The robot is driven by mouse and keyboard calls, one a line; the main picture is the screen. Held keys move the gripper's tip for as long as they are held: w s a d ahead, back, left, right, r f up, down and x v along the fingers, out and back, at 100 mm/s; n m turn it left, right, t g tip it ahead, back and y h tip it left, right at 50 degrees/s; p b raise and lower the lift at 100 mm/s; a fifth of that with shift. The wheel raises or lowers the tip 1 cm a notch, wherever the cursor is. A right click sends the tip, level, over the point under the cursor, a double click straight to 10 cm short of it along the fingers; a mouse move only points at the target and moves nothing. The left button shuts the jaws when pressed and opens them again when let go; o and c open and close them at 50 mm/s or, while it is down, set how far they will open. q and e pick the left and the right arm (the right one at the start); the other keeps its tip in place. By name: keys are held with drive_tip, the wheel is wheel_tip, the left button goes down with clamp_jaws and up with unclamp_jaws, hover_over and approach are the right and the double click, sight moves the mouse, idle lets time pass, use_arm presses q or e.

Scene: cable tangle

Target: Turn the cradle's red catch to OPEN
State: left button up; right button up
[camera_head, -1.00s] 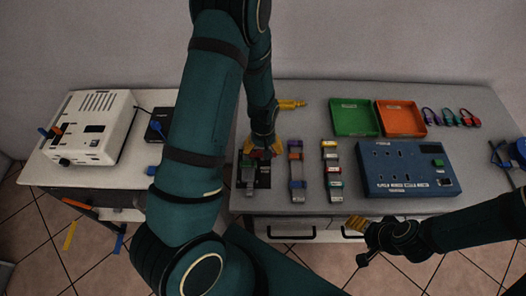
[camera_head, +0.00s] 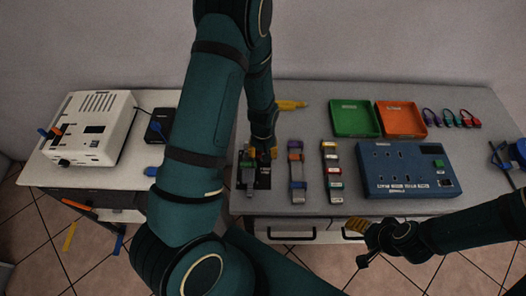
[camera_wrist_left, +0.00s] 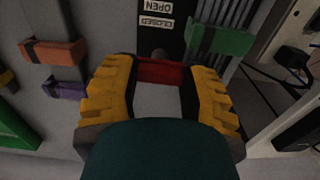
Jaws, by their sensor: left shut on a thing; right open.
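The red catch (camera_wrist_left: 160,73) lies between the two yellow fingertips of my left gripper (camera_wrist_left: 162,88) in the left wrist view, and the gripper is shut on it. The OPEN label (camera_wrist_left: 158,6) and CLOSED label (camera_wrist_left: 156,22) appear upside down on a dark plate beyond the catch. I cannot tell which label the catch points to. In the head view my left gripper (camera_head: 262,152) is down at the dark cradle (camera_head: 264,181) and hides the catch. My right gripper (camera_head: 360,240) is open and empty off the table's front edge.
A green block (camera_wrist_left: 220,38) sits beside the labels. Rails of coloured clips (camera_head: 297,172) stand right of the cradle. Green (camera_head: 353,130) and orange (camera_head: 400,132) trays and a blue socket panel (camera_head: 410,183) lie further right. A white machine (camera_head: 95,125) is at left.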

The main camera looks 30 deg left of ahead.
use_arm(q)
drive_tip(key=m+b, duration=0.1)
drive_tip(key=m, duration=0.4)
drive_tip(key=shift+f+b, duration=0.1)
drive_tip(key=shift+b, duration=0.2)
drive_tip(key=m+b, duration=0.1)
drive_tip(key=m, duration=0.3)
drive_tip(key=shift+m, duration=0.3)
drive_tip(key=m, duration=0.4)
drive_tip(key=shift+s+b, duration=0.1)
drive_tip(key=shift+b, duration=0.2)
drive_tip(key=shift+m, duration=2)
drive_tip(key=o, duration=1.2)
